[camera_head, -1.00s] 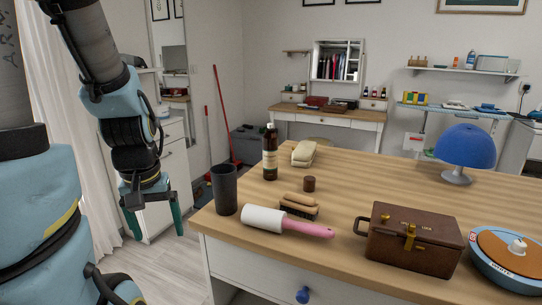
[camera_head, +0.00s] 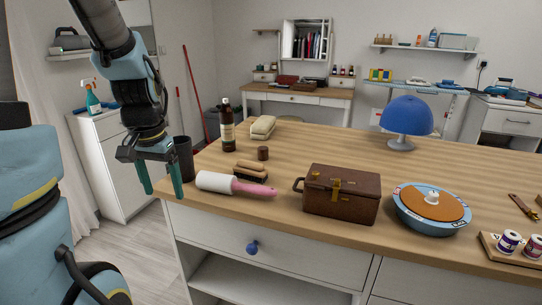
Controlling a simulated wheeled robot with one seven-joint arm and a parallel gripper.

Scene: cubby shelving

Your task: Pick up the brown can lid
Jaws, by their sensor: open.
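A round blue container (camera_head: 405,217) with lettering on its side stands at the right of the wooden table. A flat brown lid (camera_head: 447,206) with a white knob lies on top of it. A small dark brown cylinder (camera_head: 263,153) stands farther back; I cannot tell whether it is a lid too. My gripper (camera_head: 160,178) points down with two green fingers apart and nothing between them. It is at the table's left front corner, far left of both, in front of the dark cup (camera_head: 184,158).
On the wooden tabletop (camera_head: 330,150) are a brown chest (camera_head: 342,196), a pink-handled roller (camera_head: 236,185), a brush (camera_head: 251,171), a dark bottle (camera_head: 228,128), a light block (camera_head: 263,127) and a blue dome lamp (camera_head: 406,118). Spools (camera_head: 509,241) stand at the right. The tabletop's middle is clear.

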